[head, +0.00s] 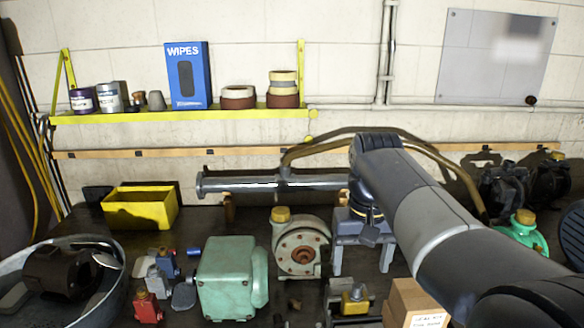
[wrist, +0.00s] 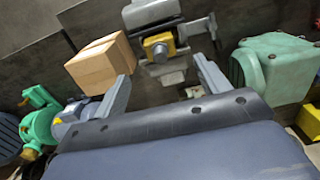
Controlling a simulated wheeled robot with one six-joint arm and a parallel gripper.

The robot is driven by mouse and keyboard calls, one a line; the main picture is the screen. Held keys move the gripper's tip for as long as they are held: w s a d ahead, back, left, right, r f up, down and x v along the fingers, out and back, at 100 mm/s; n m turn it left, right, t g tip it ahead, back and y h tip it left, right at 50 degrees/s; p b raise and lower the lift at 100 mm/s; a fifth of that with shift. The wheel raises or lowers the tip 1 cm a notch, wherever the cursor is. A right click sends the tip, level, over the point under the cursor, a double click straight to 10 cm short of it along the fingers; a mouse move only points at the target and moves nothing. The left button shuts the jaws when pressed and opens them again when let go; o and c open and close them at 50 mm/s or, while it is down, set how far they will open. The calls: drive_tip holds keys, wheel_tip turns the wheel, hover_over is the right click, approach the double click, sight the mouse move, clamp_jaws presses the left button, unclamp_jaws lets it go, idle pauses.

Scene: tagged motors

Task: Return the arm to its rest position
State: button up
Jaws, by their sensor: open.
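My arm reaches in from the lower right of the head view and bends down over the workbench. My gripper (head: 362,268) hangs there with its two grey fingers apart and pointing down. In the wrist view my gripper (wrist: 162,70) is open, with nothing between its fingers. A grey fixture with a yellow block (head: 355,300) is below the fingers. This yellow block (wrist: 158,47) also shows beyond the fingertips in the wrist view, apart from them.
A cardboard box (head: 415,303) stands right of the fixture. A green motor housing (head: 228,280) and a round pale-green pump (head: 300,247) are to the left. A metal basin (head: 112,295) holds a dark motor. A yellow bin (head: 140,208) and a horizontal pipe (head: 245,183) lie behind.

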sight(358, 286)
drive_tip(key=shift+f, duration=0.1)
wheel_tip(358, 286, down, 10)
drive_tip(key=shift+r, duration=0.1)
drive_tip(key=shift+r+p, duration=0.15)
drive_tip(key=shift+p, duration=0.45)
drive_tip(key=shift+r+p, duration=1.3)
drive_tip(key=shift+r, duration=0.5)
drive_tip(key=shift+f, duration=0.2)
